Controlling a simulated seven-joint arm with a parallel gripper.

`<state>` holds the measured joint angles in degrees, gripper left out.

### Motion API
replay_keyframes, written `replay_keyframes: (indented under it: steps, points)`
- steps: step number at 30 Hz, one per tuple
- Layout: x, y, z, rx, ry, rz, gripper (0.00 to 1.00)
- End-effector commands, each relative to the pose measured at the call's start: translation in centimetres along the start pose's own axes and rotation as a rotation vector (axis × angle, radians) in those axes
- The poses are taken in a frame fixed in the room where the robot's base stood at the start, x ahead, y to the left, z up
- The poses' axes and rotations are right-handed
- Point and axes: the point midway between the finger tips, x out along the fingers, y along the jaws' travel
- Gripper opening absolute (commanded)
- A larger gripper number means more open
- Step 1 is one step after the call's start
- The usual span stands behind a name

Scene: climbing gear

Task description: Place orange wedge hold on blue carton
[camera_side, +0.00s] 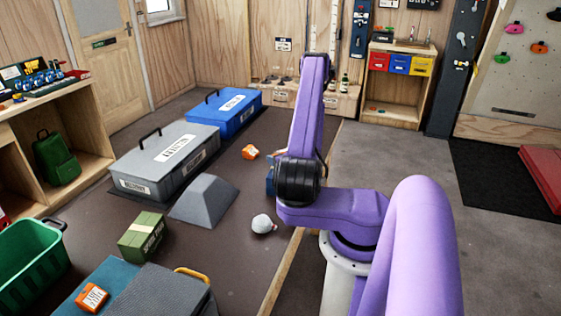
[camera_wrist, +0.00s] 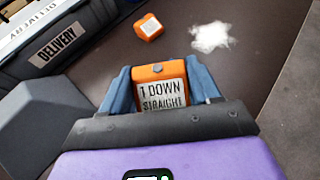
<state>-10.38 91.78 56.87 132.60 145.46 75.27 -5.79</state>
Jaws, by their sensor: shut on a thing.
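My gripper (camera_wrist: 160,88) is shut on an orange block with a bolt head and a label reading "1 DOWN STRAIGHT" (camera_wrist: 161,85), taken as the orange wedge hold. Its blue fingers press the block's two sides. In the side view, my arm hides the held block, and only a bit of blue finger (camera_side: 270,180) shows. A flat blue box top (camera_side: 112,273), perhaps the blue carton, lies at the front left with an orange labelled block (camera_side: 92,297) on it. Another orange block (camera_side: 249,152) lies on the dark mat, also in the wrist view (camera_wrist: 149,27).
A grey case (camera_side: 166,158), a blue handled case (camera_side: 238,115) and a grey sloped block (camera_side: 205,200) stand on the mat. White powder (camera_wrist: 212,37) marks the mat.

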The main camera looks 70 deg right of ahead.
Motion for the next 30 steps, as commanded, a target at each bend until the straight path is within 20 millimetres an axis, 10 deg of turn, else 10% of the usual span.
replay_keyframes:
  steps: [17,18,20,30]
  points:
    - [0.54,0.02,-1.34,0.000,-0.001,0.000,0.31]
    - [0.54,0.03,-1.33,0.000,-0.001,0.000,0.71]
    - [0.53,0.02,-1.31,0.000,-0.001,0.000,0.87]
    - [0.48,0.04,-1.16,-0.001,-0.001,0.000,0.87]
